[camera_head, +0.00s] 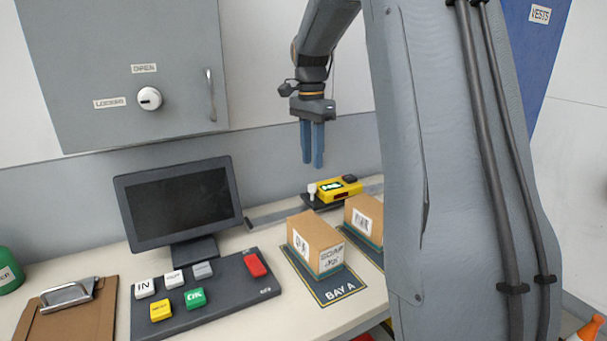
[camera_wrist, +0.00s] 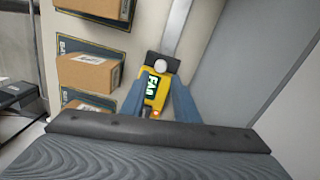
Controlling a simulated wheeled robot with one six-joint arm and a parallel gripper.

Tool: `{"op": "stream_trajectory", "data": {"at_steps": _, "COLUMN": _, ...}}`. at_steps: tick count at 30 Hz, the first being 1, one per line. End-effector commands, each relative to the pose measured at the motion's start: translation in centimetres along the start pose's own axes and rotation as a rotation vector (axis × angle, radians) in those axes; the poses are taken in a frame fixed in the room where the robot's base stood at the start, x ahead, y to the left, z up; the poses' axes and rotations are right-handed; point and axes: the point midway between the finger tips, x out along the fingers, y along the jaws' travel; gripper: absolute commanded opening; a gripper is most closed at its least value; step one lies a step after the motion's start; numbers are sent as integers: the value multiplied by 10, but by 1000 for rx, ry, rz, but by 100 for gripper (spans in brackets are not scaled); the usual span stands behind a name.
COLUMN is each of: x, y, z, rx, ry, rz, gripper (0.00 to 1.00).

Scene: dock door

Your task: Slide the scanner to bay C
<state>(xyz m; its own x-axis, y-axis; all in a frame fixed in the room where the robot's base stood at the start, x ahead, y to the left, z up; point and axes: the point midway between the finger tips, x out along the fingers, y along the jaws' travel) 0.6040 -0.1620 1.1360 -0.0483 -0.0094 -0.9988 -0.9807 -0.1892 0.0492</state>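The yellow scanner (camera_head: 338,187) sits on a dark carriage (camera_head: 320,204) with a white knob (camera_head: 312,189), on a rail along the back of the bench. In the wrist view the scanner (camera_wrist: 153,87) lies between my two blue fingers, with the knob (camera_wrist: 160,66) just beyond it. My gripper (camera_head: 313,164) is open and empty, fingers pointing down, above the scanner and apart from it. The BAY A mat (camera_head: 340,291) holds a carton. A bay C label is not readable in either view; my arm hides the bench's right part.
Cartons stand in front of the rail (camera_head: 263,217), one on BAY A (camera_head: 315,240) and one beside it (camera_head: 363,216). The wrist view shows several cartons (camera_wrist: 86,73). A monitor (camera_head: 180,202) and a button panel (camera_head: 215,295) occupy the left. A grey cabinet (camera_head: 125,70) hangs above.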

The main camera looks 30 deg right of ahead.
Motion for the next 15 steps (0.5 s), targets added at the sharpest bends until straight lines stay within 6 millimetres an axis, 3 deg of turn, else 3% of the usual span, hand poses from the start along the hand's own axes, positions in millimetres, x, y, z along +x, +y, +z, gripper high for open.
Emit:
{"op": "stream_trajectory", "data": {"at_steps": 5, "x": 15, "y": 0, "z": 2, "rx": -4, "ry": -2, "rz": 4, "gripper": 28}}
{"op": "stream_trajectory", "data": {"at_steps": 15, "x": 64, "y": 0, "z": 2, "rx": -3, "ry": -1, "rz": 3, "gripper": 28}}
